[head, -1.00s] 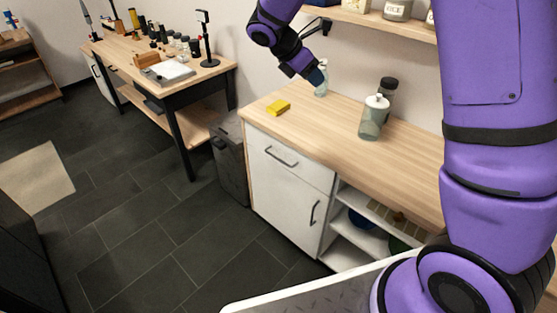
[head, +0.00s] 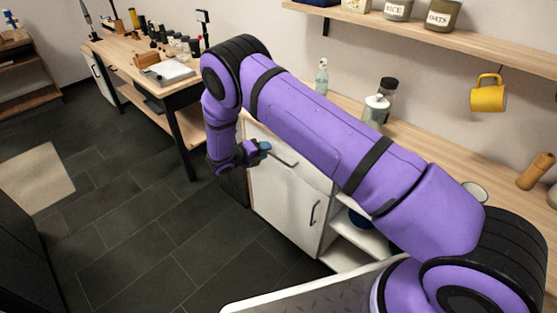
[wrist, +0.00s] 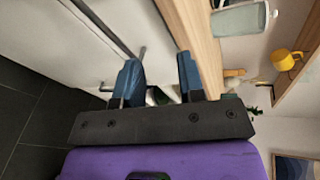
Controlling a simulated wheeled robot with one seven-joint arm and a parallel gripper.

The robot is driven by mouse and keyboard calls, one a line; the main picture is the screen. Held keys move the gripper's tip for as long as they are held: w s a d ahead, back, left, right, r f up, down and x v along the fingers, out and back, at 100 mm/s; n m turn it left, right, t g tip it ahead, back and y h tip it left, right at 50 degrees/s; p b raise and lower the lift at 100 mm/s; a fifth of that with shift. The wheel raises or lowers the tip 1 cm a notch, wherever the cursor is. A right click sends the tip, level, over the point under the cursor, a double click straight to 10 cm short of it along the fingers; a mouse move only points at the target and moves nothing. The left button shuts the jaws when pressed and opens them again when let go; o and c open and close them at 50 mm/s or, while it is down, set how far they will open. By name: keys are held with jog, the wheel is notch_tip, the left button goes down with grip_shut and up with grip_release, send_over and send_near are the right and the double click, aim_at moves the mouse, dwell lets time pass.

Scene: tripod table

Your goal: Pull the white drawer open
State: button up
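The white drawer (head: 306,172) is at the top of the cabinet under the counter and looks shut. Its dark bar handle (head: 287,161) shows just right of my gripper (head: 264,147), and my arm hides part of the drawer's upper edge. In the wrist view my gripper (wrist: 159,72) has its two blue fingers well apart with nothing between them. The white drawer front (wrist: 150,20) lies beyond them in that view. A short grey bar (wrist: 142,52), seemingly the handle, shows just past the left finger; I cannot tell whether they touch.
The cabinet door (head: 285,205) below has a vertical handle (head: 313,213). Open shelves (head: 345,255) are to its right. A glass bottle (head: 322,78) and a lidded jar (head: 375,112) stand on the counter. The dark tiled floor (head: 200,250) before the cabinet is clear.

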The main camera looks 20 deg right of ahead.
aim_at(279, 159)
notch_tip(279, 159, down, 8)
jog(key=a+n+t, duration=0.2)
jog(key=n, duration=0.2)
jog(key=x, duration=1)
jog(key=shift+s+d+f, duration=0.15)
jog(key=shift+d, duration=0.15)
grip_shut()
